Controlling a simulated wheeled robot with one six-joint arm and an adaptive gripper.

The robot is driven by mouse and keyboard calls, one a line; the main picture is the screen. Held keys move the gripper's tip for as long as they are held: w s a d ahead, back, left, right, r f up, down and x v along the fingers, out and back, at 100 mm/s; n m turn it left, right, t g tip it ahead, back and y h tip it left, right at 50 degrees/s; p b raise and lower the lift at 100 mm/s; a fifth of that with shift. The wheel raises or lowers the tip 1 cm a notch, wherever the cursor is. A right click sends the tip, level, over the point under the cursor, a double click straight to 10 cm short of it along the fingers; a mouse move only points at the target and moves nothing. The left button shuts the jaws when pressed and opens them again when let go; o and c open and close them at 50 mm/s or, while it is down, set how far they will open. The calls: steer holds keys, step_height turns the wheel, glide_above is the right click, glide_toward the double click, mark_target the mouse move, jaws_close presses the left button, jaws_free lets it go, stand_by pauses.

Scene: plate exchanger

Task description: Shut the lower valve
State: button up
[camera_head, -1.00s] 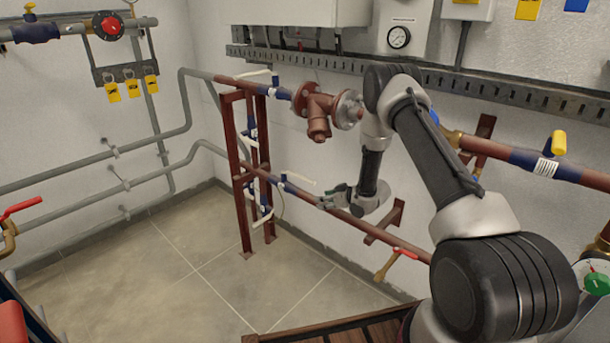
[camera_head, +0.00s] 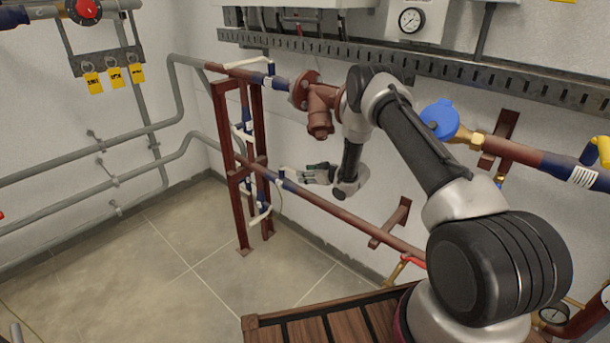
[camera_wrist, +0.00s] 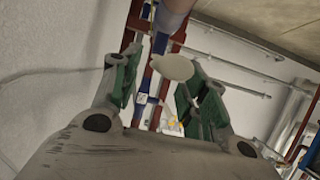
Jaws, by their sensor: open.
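The lower valve (camera_head: 281,178) has a blue body and sits on the lower red-brown pipe beside the red frame. Its pale lever (camera_head: 289,170) points right, toward my gripper (camera_head: 315,174), which partly hides it. In the wrist view, a pale rounded lever end (camera_wrist: 172,67) shows between the green-padded fingers of my gripper (camera_wrist: 160,72). The fingers are open, one on each side of it. I cannot tell whether either finger touches it.
The red frame (camera_head: 228,160) stands just left of the valve and carries other blue valves. The red-brown pipe (camera_head: 355,218) runs below my gripper. A red-brown fitting (camera_head: 320,110) is above. A wooden slatted surface (camera_head: 325,325) is in front.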

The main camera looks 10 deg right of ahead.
steer(key=shift+w+a+f, duration=0.25)
steer(key=shift+w+a, duration=0.1)
steer(key=shift+w, duration=0.15)
steer(key=shift+c, duration=0.2)
jaws_close()
steer(key=shift+s+a, duration=0.1)
